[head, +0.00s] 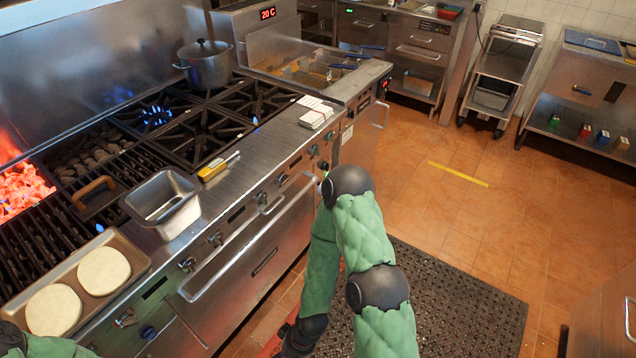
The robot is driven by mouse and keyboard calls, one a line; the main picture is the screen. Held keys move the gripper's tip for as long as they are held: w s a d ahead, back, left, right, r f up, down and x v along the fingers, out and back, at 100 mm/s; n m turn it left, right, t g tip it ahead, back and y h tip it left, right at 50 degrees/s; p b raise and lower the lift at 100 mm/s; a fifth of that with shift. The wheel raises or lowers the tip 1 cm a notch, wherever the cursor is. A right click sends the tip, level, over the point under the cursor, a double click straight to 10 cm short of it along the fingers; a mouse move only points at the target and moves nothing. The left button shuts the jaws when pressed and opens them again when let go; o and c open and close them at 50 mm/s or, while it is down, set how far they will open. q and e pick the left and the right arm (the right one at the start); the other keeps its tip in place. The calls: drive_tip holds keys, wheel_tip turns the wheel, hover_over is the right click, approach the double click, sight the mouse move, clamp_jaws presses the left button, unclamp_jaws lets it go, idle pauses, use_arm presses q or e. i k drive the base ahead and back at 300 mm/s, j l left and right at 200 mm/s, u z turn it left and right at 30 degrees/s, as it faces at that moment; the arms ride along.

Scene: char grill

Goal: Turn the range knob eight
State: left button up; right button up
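The range (262,160) fills the left side, with a row of knobs along its front panel. Some knobs show at the near end (125,317), mid-panel (215,239) and toward the far end (281,179). No numbers are readable, so I cannot tell which is knob eight. My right arm rises in front of the far part of the panel and covers some of it. Its dark lower end is at the bottom edge; I cannot make out fingers there. Only a small piece of my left arm shows in the bottom left corner; its gripper is out of view.
A metal pan (164,204) and a yellow-handled tool (214,168) sit on the range's front ledge. A tray (128,252) holds two pale rounds. A lidded pot (205,66) stands at the back. Hot coals glow at left.

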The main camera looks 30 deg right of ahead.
sight(284, 178)
drive_tip(key=z, duration=0.65)
drive_tip(key=j, duration=0.15)
drive_tip(key=k+l+u, duration=0.1)
drive_tip(key=l+u, duration=0.35)
drive_tip(key=l, duration=0.6)
